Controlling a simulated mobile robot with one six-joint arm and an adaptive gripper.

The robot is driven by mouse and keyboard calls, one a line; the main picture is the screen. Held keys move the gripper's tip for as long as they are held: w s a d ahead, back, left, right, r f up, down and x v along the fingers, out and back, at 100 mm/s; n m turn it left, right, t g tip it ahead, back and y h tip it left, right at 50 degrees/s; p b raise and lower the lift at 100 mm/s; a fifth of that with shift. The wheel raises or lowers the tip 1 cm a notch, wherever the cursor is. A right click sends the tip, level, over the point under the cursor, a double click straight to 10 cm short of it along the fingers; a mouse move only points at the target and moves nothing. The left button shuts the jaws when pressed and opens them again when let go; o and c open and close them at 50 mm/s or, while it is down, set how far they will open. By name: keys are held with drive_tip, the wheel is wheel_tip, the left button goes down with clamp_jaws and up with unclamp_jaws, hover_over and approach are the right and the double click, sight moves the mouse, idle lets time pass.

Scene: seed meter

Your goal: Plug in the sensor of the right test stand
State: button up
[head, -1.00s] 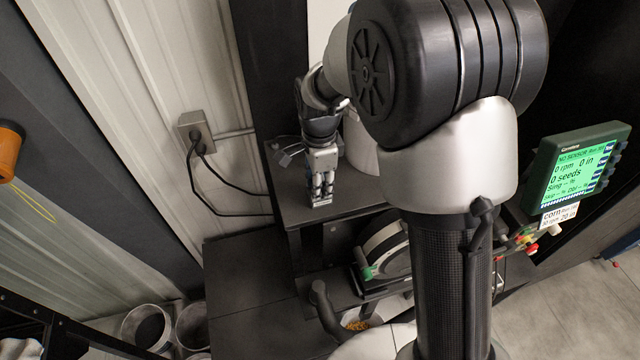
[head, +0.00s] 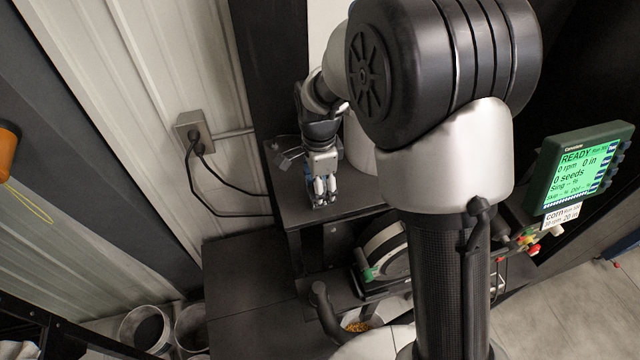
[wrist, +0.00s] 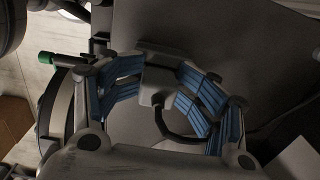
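My gripper (head: 325,200) points down over the dark top shelf (head: 345,210) of the test stand, near its front edge. In the wrist view, its blue-padded fingers close in from both sides on a small grey plug (wrist: 160,76). A black cable (wrist: 164,126) loops from the plug. The plug sits against a dark block (wrist: 165,50); how deep it sits cannot be seen. The stand's monitor (head: 575,170) shows a green screen reading READY, 0 rpm and 0 seeds.
A wall outlet (head: 195,133) with black cords is left of the stand. A round seed disc unit (head: 385,250) sits below the shelf. A white container (head: 358,145) stands behind my gripper. Buckets (head: 145,328) stand on the floor at lower left.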

drive_tip(key=shift+o, duration=1.4)
drive_tip(key=shift+s+f, duration=0.15)
drive_tip(key=shift+f, duration=0.4)
drive_tip(key=shift+s+r, duration=0.1)
drive_tip(key=r, duration=1.1)
drive_tip(key=shift+w+r, duration=0.2)
drive_tip(key=shift+r, duration=0.45)
drive_tip(key=shift+s+d, duration=0.1)
